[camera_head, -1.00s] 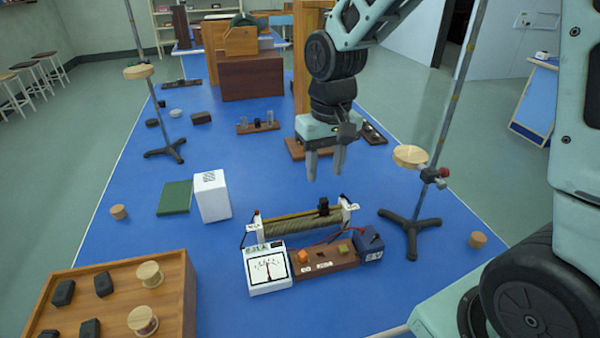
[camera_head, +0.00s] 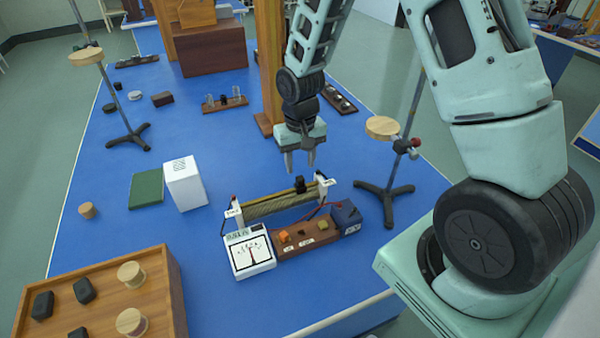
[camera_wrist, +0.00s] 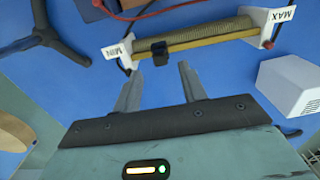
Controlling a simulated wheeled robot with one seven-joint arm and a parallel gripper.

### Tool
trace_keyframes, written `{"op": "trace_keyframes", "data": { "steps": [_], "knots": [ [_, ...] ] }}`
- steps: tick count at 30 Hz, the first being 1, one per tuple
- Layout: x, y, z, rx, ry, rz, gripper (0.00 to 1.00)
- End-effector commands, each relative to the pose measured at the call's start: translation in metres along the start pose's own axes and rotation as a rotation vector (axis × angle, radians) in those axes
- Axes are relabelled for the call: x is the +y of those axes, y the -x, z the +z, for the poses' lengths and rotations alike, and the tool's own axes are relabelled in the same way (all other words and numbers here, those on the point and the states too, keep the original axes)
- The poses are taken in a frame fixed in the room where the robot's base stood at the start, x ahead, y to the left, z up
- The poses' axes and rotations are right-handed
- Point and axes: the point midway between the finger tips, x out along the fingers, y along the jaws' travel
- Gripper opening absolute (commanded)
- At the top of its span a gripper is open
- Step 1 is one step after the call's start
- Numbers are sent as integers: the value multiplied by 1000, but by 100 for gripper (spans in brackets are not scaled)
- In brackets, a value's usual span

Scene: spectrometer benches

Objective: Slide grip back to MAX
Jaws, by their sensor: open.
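The rheostat (camera_head: 262,207) is a ribbed coil between white end plates on the blue bench. Its black slide grip (camera_head: 300,184) sits on the rail near the right end in the head view. In the wrist view, the grip (camera_wrist: 152,52) is close to the end plate marked MIN (camera_wrist: 118,48), and the plate marked MAX (camera_wrist: 280,15) is at the far right. My gripper (camera_head: 300,169) points down with fingers apart, just above and behind the grip. In the wrist view, my gripper (camera_wrist: 160,68) is empty, its fingertips close to the grip; contact is not clear.
A white meter (camera_head: 251,252), a brown switch board (camera_head: 300,238) and a dark blue box (camera_head: 346,218) stand in front of the rheostat. A stand (camera_head: 386,190) is to the right. A white box (camera_head: 185,185) and wooden tray (camera_head: 165,290) are at left.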

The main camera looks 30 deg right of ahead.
Motion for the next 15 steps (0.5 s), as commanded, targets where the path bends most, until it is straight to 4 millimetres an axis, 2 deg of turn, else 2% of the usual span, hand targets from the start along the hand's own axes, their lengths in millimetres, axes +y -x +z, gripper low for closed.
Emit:
{"op": "trace_keyframes", "data": {
  "steps": [3,6,15],
  "knots": [
    [0,-22,1,-5,1,2,42],
    [0,-34,0,-2,1,1,42],
    [0,-51,-1,2,0,0,42]
  ]
}}
